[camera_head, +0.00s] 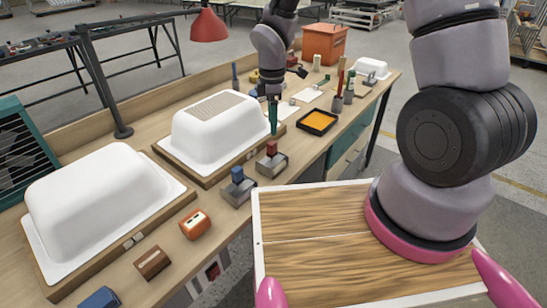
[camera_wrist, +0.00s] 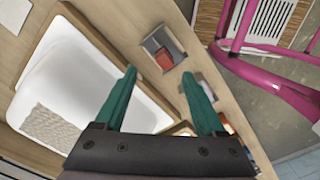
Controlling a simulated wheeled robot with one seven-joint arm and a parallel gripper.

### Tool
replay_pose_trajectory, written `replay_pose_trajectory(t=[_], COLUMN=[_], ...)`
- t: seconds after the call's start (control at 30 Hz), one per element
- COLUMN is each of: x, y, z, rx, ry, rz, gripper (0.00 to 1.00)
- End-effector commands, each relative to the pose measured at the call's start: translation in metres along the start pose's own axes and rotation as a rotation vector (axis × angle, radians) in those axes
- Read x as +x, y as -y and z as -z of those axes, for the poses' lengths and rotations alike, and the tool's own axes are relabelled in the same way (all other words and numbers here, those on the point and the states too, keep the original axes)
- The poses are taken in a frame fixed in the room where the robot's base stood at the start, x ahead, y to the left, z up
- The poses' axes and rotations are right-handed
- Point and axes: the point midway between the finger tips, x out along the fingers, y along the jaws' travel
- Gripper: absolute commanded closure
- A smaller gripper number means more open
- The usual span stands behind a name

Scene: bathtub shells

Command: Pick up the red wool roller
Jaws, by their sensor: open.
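A red block-like piece that I take for the red wool roller (camera_head: 271,147) stands in a small grey tray (camera_head: 272,166) on the bench, right of the far white tub shell. In the wrist view the red roller (camera_wrist: 164,61) lies in its grey tray (camera_wrist: 158,40), just beyond my fingertips. My gripper (camera_head: 273,128) points down with green fingers, above and a little behind the roller in the head view. In the wrist view my gripper (camera_wrist: 159,75) is open, with nothing between its fingers. The roller's fine shape is too small to tell.
A blue piece (camera_head: 237,174) stands in a similar grey tray nearer me. White tub shells (camera_head: 215,130) and (camera_head: 95,205) sit on wooden bases to the left. A black tray with orange content (camera_head: 317,122) is at right. An orange item (camera_head: 195,224) lies nearer me.

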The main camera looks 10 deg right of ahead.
Motion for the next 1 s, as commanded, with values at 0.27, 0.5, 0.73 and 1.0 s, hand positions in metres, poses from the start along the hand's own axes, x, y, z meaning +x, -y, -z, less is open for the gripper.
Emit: replay_pose_trajectory(t=[0.27,0.5,0.73,1.0], x=[0.037,0.063,0.089,0.090], y=[0.001,0.008,0.008,0.007], z=[0.000,0.002,0.002,0.002], rx=[0.002,0.002,0.004,0.005], ry=[0.001,0.003,0.002,0.000], rz=[0.001,0.004,0.002,0.000], gripper=[0.28,0.28,0.28,0.36])
